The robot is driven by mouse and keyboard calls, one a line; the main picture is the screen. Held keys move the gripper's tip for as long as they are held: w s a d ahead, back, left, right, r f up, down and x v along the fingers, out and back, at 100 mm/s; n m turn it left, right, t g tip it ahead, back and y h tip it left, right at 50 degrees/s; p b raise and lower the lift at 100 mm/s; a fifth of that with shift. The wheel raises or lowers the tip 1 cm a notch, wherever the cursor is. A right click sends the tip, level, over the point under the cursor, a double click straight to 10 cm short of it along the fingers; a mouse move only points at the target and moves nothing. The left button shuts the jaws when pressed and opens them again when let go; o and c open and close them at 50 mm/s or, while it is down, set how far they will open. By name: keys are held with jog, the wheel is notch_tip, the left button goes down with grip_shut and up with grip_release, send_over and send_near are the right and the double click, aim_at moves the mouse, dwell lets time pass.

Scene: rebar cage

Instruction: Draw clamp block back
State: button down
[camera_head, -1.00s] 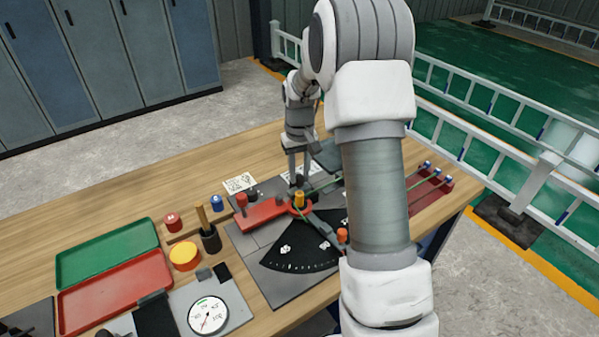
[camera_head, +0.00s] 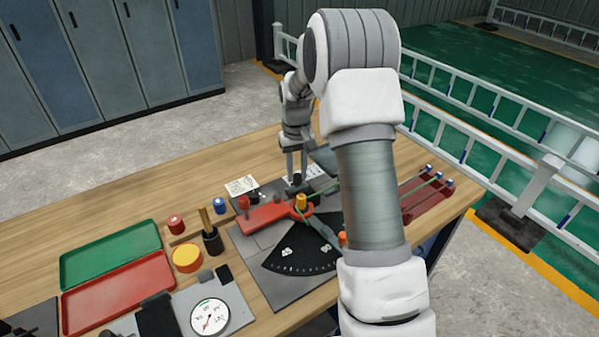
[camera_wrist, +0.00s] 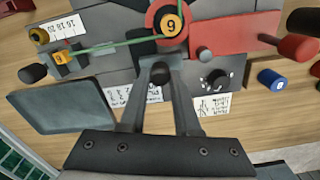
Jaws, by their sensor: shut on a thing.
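My gripper (camera_wrist: 161,66) points down at the bending fixture, and its fingertips close around a black knob (camera_wrist: 158,74) at the back of the fixture. The knob appears to belong to the clamp block, whose body is partly hidden by the fingers. My gripper (camera_head: 297,176) also shows in the head view, behind the red lever (camera_head: 262,216). A red ring with a yellow cap marked 9 (camera_wrist: 171,24) lies just ahead of the fingertips. A thin green rod (camera_wrist: 110,45) runs from the yellow piece at left to beside this ring.
A dark flat plate (camera_wrist: 62,103) stands left of my fingers. A blue cap (camera_wrist: 270,78) and a red handle knob (camera_wrist: 299,47) lie to the right. Green (camera_head: 66,272) and red (camera_head: 68,310) trays, a yellow puck (camera_head: 187,257) and a gauge (camera_head: 209,318) occupy the bench's left.

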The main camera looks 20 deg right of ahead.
aim_at(296, 174)
jog(key=c, duration=0.6)
grip_release()
jog(key=shift+w, duration=0.3)
notch_tip(296, 174, up, 18)
jog(key=shift+s+f+p, duration=0.1)
jog(key=shift+f+p, duration=0.15)
jog(key=shift+p, duration=0.25)
jog(key=shift+a, duration=0.1)
